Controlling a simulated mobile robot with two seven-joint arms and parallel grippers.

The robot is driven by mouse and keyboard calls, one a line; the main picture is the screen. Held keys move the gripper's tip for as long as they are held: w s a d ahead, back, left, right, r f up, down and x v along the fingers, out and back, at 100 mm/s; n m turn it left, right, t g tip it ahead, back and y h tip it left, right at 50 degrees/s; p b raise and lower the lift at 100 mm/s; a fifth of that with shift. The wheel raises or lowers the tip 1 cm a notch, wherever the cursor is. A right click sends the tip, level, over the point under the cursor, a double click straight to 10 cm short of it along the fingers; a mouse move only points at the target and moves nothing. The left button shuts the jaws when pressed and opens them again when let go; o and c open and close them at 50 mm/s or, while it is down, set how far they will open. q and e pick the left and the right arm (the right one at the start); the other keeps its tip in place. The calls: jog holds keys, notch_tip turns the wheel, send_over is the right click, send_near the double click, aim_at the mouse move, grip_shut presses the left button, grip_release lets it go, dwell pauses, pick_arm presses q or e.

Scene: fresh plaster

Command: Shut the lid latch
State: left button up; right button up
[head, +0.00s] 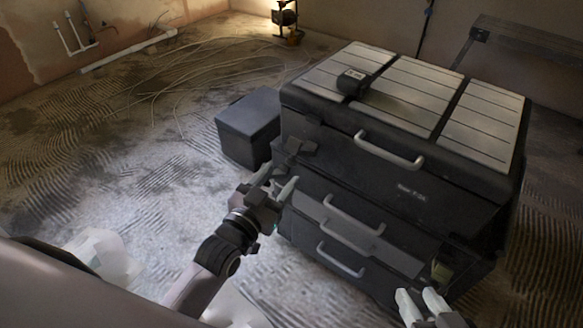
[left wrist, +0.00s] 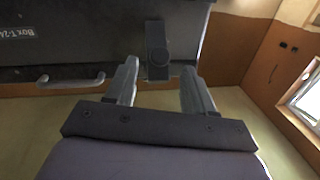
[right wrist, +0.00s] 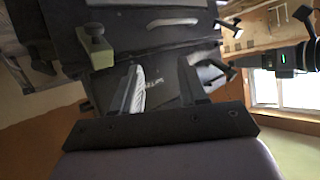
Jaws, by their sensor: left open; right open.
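The large black box (head: 330,125) has a lid with pale slatted panels and a grey handle on its front. A dark latch flap (head: 301,146) sticks out at the left end of its front edge; in the left wrist view the latch (left wrist: 157,50) has a round boss. My left gripper (head: 275,187) is open just below the latch. In the left wrist view its fingers (left wrist: 160,78) stand on either side of the latch's end, with gaps. My right gripper (head: 420,296) is open and empty by the lower right front; it also shows in the right wrist view (right wrist: 163,75).
Drawers with grey handles (head: 340,260) are below the lid. A dark tape-measure-like object (head: 352,82) lies on the lid. A smaller black box (head: 247,125) stands left.

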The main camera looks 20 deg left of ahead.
aim_at(292, 159)
pick_arm(q)
jog(key=shift+w+d+b, duration=0.2)
jog(key=shift+w+b, duration=0.1)
jog(key=shift+w, duration=0.7)
jog(key=shift+w+d+b, duration=0.2)
jog(key=shift+w+b, duration=0.05)
jog(key=shift+w, duration=0.75)
jog(key=shift+w+d+b, duration=0.2)
jog(key=shift+w+b, duration=0.1)
jog(key=shift+w, duration=0.7)
pick_arm(e)
jog(key=shift+w+a+f+y, duration=0.15)
jog(key=shift+a+y, duration=0.05)
jog(key=shift+a, duration=0.2)
jog(key=shift+w+a+f+y, duration=0.1)
jog(key=shift+w+a+y, duration=0.1)
jog(key=shift+a, duration=0.2)
